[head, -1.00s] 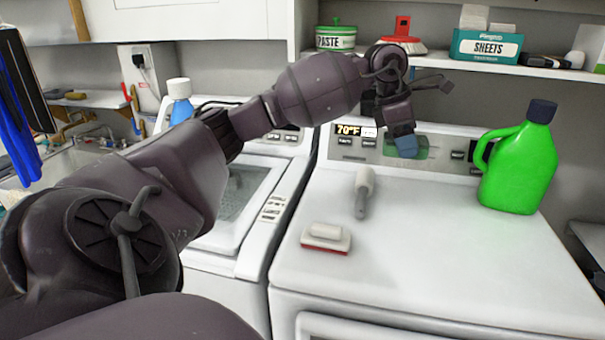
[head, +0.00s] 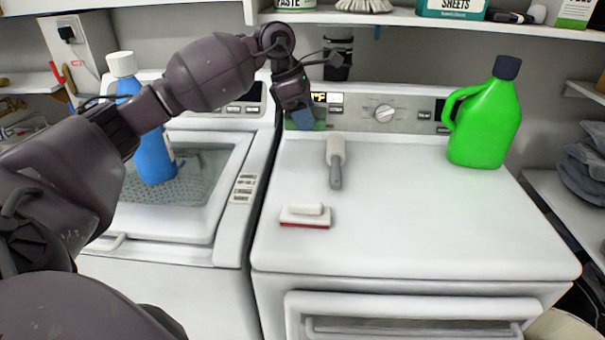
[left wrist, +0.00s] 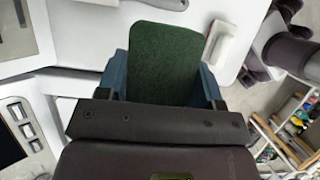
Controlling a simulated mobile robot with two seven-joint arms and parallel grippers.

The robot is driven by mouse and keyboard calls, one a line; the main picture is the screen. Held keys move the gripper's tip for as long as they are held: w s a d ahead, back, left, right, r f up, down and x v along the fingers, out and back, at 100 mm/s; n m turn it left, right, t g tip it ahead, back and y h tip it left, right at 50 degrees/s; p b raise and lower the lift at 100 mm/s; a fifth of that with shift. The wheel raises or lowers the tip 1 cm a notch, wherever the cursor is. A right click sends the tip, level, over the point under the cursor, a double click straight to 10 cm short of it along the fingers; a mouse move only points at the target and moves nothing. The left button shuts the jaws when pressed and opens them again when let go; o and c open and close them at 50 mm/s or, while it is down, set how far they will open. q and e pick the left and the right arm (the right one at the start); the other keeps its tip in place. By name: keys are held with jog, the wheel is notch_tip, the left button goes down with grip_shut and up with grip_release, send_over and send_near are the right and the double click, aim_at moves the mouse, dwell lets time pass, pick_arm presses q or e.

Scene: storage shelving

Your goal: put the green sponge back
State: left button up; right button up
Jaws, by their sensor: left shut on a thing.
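The green sponge (left wrist: 165,58) is held between the blue fingers of my left gripper (left wrist: 158,82) in the left wrist view. In the head view my left gripper (head: 303,118) points down over the back left of the white dryer top (head: 420,220), in front of the control panel. Only a small green edge of the sponge (head: 319,125) shows there beside the finger. Whether the sponge touches the dryer top cannot be told. My right gripper is in neither view.
A lint roller (head: 335,152) and a red-and-white scrub brush (head: 306,214) lie on the dryer top. A green jug (head: 485,117) stands at its back right. A blue bottle (head: 148,130) stands on the washer. A loaded shelf (head: 420,17) runs above.

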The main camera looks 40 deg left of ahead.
aim_at(310, 182)
pick_arm(q)
notch_tip(310, 182, down, 16)
jog(key=shift+a+r, duration=0.1)
jog(key=shift+r, duration=0.05)
dwell(0.4)
jog(key=o, duration=0.8)
jog(key=shift+o, duration=0.2)
jog(key=shift+r, duration=0.15)
jog(key=v, duration=1.1)
jog(key=shift+s+a+r, duration=0.15)
jog(key=shift+r, duration=0.2)
